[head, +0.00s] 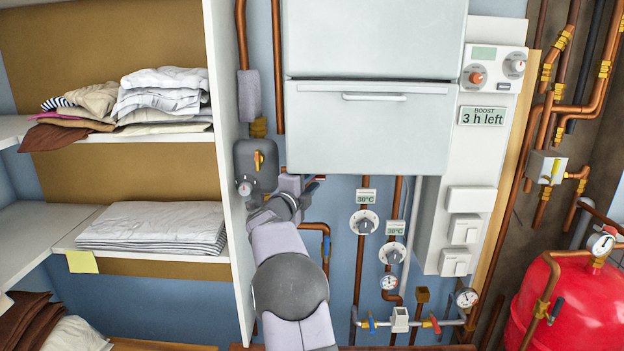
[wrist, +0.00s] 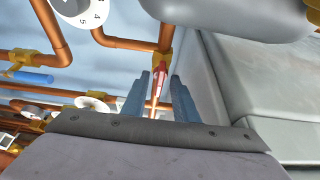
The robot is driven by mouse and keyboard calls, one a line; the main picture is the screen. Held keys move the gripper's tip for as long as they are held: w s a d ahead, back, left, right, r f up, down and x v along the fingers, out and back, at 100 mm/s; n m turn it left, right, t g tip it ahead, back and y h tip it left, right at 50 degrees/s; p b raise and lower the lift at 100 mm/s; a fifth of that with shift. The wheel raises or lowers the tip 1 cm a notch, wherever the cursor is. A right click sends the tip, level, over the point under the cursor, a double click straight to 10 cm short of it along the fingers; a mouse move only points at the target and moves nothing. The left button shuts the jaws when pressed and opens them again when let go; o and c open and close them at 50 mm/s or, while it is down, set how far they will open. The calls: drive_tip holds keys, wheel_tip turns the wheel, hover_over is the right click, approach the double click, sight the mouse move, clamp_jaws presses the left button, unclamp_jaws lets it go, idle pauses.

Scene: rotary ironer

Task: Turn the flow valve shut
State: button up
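A valve with a red lever (wrist: 160,80) sits on a copper pipe in the wrist view, ahead of my gripper. My gripper (wrist: 160,92) is open, with one blue-grey finger on each side of the lever. Gaps seem to show on both sides, but I cannot tell if a finger touches it. In the head view my gripper (head: 314,184) is just below the white cabinet, right of the grey pump unit. There a small bit of red (head: 320,178) shows at the fingertips; the rest of the valve is hidden. No label shows that names the flow valve.
The white cabinet (head: 375,130) hangs close above my gripper. The grey pump unit (head: 256,165) and shelf wall (head: 232,200) are to the left, dials (head: 364,222) to the right.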

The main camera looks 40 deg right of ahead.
drive_tip(key=shift+c, duration=0.4)
clamp_jaws()
drive_tip(key=shift+f+n+b, duration=0.15)
drive_tip(key=shift+n+b, duration=0.15)
drive_tip(key=shift+b, duration=0.1)
drive_tip(key=n+t+b, duration=0.2)
drive_tip(key=n+b, duration=0.3)
drive_tip(key=n+t+b, duration=0.2)
drive_tip(key=n+b, duration=0.4)
drive_tip(key=f+n+t+b, duration=0.1)
drive_tip(key=n+t+b, duration=0.1)
drive_tip(key=n+b, duration=0.3)
drive_tip(key=shift+s+d+n+t+h+b, duration=0.25)
drive_tip(key=shift+n+t+h+b, duration=0.15)
drive_tip(key=shift+r+n+t+y+b, duration=0.1)
drive_tip(key=shift+n+t+y+b, duration=0.4)
drive_tip(key=shift+n+b, duration=0.6)
drive_tip(key=shift+r+n+t+y+b, duration=0.1)
drive_tip(key=shift+n+t+y+b, duration=0.35)
drive_tip(key=shift+n, duration=1.05)
